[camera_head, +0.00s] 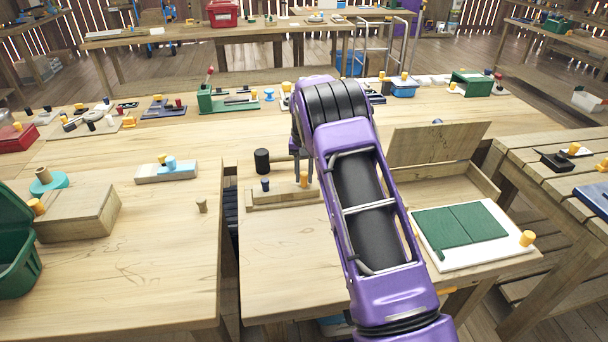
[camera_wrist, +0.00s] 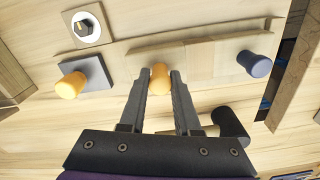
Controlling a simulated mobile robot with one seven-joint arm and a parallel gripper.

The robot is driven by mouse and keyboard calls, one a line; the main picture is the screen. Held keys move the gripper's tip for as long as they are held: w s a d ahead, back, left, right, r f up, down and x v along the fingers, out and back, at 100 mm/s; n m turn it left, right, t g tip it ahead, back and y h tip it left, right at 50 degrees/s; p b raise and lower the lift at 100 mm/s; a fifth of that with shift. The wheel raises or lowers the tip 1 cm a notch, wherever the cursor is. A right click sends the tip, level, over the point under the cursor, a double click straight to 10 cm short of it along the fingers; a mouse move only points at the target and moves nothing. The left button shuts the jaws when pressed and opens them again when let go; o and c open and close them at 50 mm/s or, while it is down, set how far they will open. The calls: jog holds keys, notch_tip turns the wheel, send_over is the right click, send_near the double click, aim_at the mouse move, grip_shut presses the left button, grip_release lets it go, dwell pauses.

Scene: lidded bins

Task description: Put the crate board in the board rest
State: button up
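A flat wooden board (camera_head: 421,147) stands tilted at the back of an open wooden crate (camera_head: 406,185) on the right; I cannot tell if it is the crate board. A low wooden piece (camera_head: 262,203) with a raised back strip lies front-centre and bears a blue knob (camera_head: 265,185) and an orange knob (camera_head: 304,179). I cannot tell if it is the board or the rest. My gripper (camera_head: 303,182) points down over it. In the wrist view the fingers (camera_wrist: 161,80) flank the orange knob (camera_wrist: 160,77); contact is unclear. The blue knob (camera_wrist: 254,64) is to the right.
A black cylinder (camera_head: 262,162) stands close behind the low wooden piece. A white tray with green panels (camera_head: 462,226) lies right of my arm. A grey block with an orange knob (camera_wrist: 90,75) is nearby. A dark gap (camera_head: 230,215) splits the tables. The front-centre tabletop is clear.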

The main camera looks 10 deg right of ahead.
jog(key=o, duration=0.4)
jog(key=shift+o, duration=0.2)
notch_tip(320, 180, up, 12)
jog(key=shift+r+p, duration=0.15)
jog(key=shift+p, duration=0.25)
jog(key=shift+s+r, duration=0.1)
jog(key=shift+s, duration=0.05)
